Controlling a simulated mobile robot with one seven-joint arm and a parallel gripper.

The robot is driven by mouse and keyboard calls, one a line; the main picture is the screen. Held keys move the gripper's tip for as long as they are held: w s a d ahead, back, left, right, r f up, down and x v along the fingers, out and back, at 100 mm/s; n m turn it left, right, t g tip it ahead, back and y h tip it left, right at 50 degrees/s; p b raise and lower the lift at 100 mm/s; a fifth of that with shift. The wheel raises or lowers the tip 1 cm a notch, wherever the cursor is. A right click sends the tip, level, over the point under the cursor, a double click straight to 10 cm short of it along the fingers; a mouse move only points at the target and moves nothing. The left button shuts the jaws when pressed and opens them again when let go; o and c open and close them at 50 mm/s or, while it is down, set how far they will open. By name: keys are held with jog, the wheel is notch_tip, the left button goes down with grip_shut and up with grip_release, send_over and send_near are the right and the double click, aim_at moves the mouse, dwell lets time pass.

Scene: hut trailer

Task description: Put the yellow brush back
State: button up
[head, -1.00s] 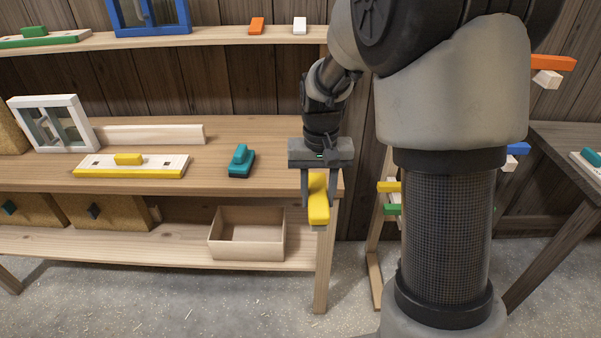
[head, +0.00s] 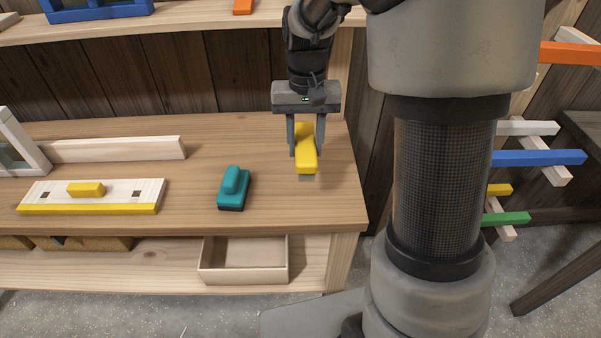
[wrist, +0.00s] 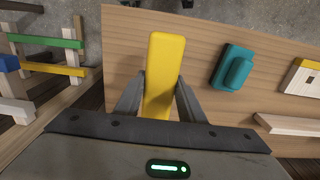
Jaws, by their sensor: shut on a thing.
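The yellow brush (head: 306,153) is between the fingers of my gripper (head: 306,148), which is shut on it. In the head view the brush appears over the right end of the wooden workbench (head: 270,215), with a small grey part showing at its lower end. I cannot tell whether it touches the bench top. In the wrist view the yellow brush (wrist: 164,75) points away between both fingers, with the bench top behind it.
A teal block-shaped tool (head: 233,188) lies on the bench left of my gripper. Further left is a white board with yellow edge and handle (head: 90,196). An open wooden box (head: 244,275) sits on the lower shelf. A rack with coloured bars (head: 538,158) stands at right.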

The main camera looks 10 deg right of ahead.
notch_tip(320, 180, down, 6)
jog(key=shift+s+r+b, duration=0.15)
jog(key=shift+b, duration=0.2)
jog(key=shift+f, duration=2)
jog(key=shift+b, duration=0.3)
jog(key=shift+f, duration=0.25)
jog(key=o, duration=1)
jog(key=shift+r, duration=0.1)
jog(key=shift+r, duration=0.1)
